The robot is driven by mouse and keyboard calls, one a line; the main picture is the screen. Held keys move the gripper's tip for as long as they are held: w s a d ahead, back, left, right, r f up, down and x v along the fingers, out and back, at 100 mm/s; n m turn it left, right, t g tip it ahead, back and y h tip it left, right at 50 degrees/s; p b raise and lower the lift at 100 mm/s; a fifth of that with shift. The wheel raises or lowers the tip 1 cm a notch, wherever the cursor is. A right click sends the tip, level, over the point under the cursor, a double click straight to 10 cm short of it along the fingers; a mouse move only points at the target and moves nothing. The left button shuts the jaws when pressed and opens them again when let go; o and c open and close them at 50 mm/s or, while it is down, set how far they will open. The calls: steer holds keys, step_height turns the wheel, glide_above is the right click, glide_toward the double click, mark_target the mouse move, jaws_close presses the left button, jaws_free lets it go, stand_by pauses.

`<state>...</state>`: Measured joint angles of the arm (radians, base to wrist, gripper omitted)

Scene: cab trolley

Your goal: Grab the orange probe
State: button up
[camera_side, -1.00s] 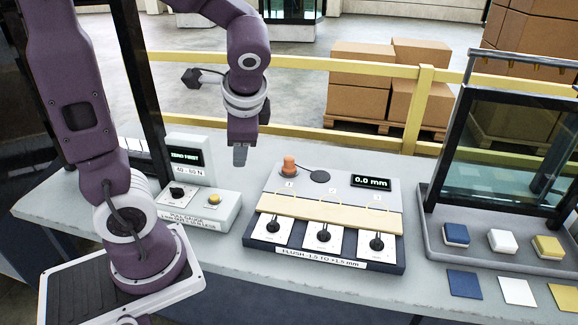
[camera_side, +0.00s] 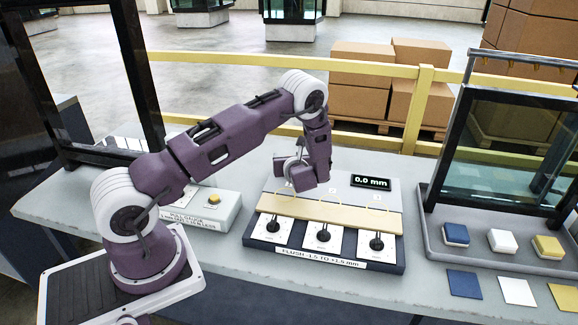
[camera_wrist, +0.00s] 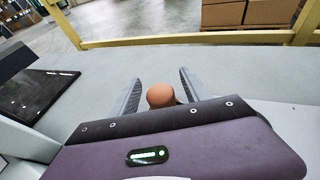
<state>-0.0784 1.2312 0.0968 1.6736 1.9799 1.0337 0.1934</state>
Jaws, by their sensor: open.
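The orange probe (camera_wrist: 161,95) shows its rounded top in the wrist view, between the two fingers of my gripper (camera_wrist: 160,90). The fingers are apart, one on each side of it, with a visible gap at the left; the right finger looks closer. Whether either finger touches it I cannot tell. In the side view my gripper and wrist are over the back left of the flush gauge board (camera_side: 262,212) and hide the probe. The probe's lower part is hidden in the wrist view by my gripper body.
The 0.0 mm display (camera_side: 371,183) stands right of my gripper. A beige bar (camera_side: 330,212) and several black knobs are in front. The pull gauge box (camera_side: 215,208) is to the left. A grey tray (camera_side: 480,250) with coloured blocks and a glass pane stands right.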

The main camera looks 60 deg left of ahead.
steer(key=shift+w+a+f, duration=0.15)
steer(key=shift+a, duration=0.2)
jaws_close()
